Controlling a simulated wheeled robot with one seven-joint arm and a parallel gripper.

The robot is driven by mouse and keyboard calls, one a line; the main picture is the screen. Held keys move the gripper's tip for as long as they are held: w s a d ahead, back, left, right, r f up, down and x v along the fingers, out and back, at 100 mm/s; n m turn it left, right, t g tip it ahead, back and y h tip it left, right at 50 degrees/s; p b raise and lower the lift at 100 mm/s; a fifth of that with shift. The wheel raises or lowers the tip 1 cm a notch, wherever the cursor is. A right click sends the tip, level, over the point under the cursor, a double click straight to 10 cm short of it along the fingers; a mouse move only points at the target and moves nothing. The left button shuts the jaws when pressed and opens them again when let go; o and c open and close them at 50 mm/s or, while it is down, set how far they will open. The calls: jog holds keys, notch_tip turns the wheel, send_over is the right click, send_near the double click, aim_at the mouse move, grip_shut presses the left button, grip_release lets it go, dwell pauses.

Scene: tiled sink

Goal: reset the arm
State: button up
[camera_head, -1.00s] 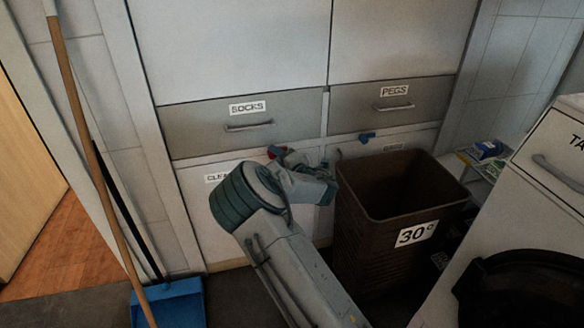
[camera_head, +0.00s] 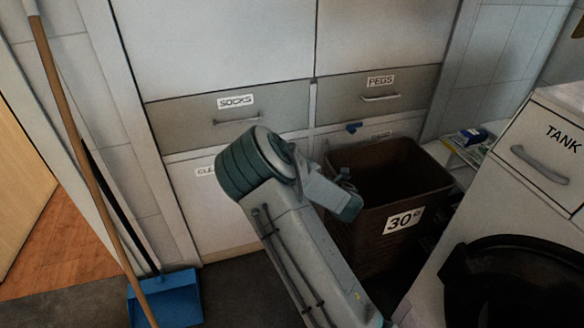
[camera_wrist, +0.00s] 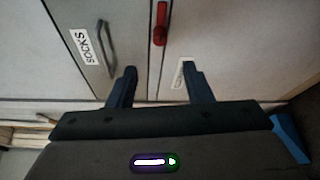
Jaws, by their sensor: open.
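My arm (camera_head: 310,250) rises from the bottom of the head view, bent at a teal-banded joint in front of the cabinet. Its far part points right and down, overlapping the brown bin marked 30° (camera_head: 400,215). My gripper's fingers cannot be made out in the head view. In the wrist view my gripper (camera_wrist: 159,75) is open, with two dark fingers apart and nothing between them. Beyond the fingers are the drawer labelled SOCKS (camera_wrist: 75,22), a red handle (camera_wrist: 160,24) and a pale cabinet door (camera_wrist: 240,50).
The drawer labelled PEGS (camera_head: 400,92) is shut above the bin. A white unit labelled TANK (camera_head: 540,160) with a dark round opening stands at the right. A wooden pole (camera_head: 85,150) and a blue dustpan (camera_head: 168,300) stand at the left. Some floor between is clear.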

jog(key=s+d+r+m+g+h+p, duration=0.1)
jog(key=s+d+r+m+h+p, duration=0.1)
jog(key=d+r+m+h+p, duration=0.5)
jog(key=s+d+r+m+g+h+p, duration=0.15)
jog(key=d+r+m+h+p, duration=0.25)
jog(key=d+r+m+p, duration=0.55)
jog(key=s+a+r+m+g+p, duration=0.2)
jog(key=s+r+m+g+p, duration=0.2)
jog(key=s+r, duration=0.7)
jog(key=s+a+r+m+g+p, duration=0.2)
jog(key=s+r+m+g+p, duration=0.2)
jog(key=s+r, duration=0.7)
jog(key=s+m+p, duration=0.2)
jog(key=s+m, duration=0.1)
jog(key=s, duration=0.5)
jog(key=shift+s+r+p, duration=0.2)
jog(key=shift+s+p, duration=0.15)
jog(key=shift+s, duration=0.05)
